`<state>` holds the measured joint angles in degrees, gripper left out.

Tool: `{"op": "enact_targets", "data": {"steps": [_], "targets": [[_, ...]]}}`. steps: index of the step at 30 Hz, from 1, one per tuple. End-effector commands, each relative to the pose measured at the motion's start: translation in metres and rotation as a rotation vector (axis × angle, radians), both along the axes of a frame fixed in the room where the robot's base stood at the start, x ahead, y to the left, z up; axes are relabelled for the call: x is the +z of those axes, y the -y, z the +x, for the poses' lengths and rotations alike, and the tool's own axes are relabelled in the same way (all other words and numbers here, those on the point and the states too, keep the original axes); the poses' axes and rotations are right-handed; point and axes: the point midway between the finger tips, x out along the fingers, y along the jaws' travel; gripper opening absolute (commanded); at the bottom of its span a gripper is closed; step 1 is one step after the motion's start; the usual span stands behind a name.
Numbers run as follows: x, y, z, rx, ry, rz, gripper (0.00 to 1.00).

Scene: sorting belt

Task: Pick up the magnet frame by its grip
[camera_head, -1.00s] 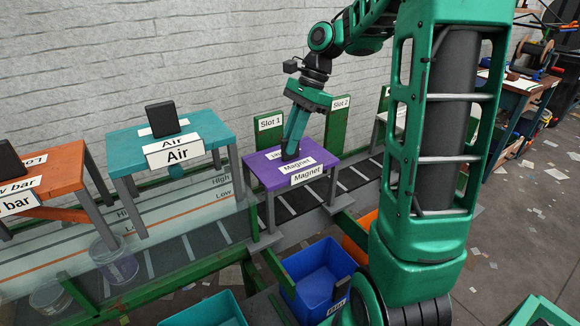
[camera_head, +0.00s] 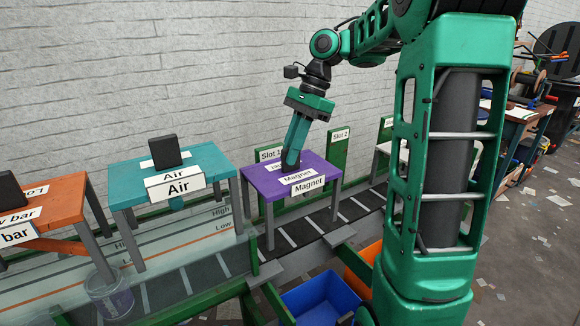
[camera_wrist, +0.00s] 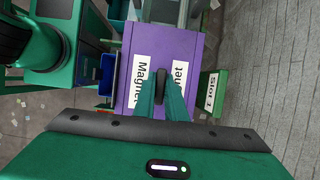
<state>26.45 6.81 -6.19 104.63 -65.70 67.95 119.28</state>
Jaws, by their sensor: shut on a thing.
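The magnet frame (camera_head: 325,179) is a purple, table-like stand with grey legs and white "Magnet" labels. Its purple top (camera_wrist: 190,50) also fills the middle of the wrist view. My gripper (camera_head: 291,158) comes down from above, with its green fingers shut on the black grip at the middle of the top. In the wrist view the dark grip (camera_wrist: 159,98) shows between the fingers, which hide part of it. The frame looks level and appears held slightly up above the belt.
The teal Air frame (camera_head: 217,160) and an orange bar frame (camera_head: 70,212) stand to the left. Green Slot 1 (camera_head: 269,155) and Slot 2 (camera_head: 340,137) posts stand behind. A blue bin (camera_head: 318,300) lies below in front, before the belt (camera_head: 310,232).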

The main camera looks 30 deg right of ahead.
Motion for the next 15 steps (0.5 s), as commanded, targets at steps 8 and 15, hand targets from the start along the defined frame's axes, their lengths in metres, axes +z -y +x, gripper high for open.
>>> {"op": "enact_targets", "data": {"steps": [8,15], "targets": [[0.03,0.0,0.001,0.0,0.002,0.0,0.0],[0.038,0.0,-0.017,-0.001,0.001,-0.002,0.0]]}}
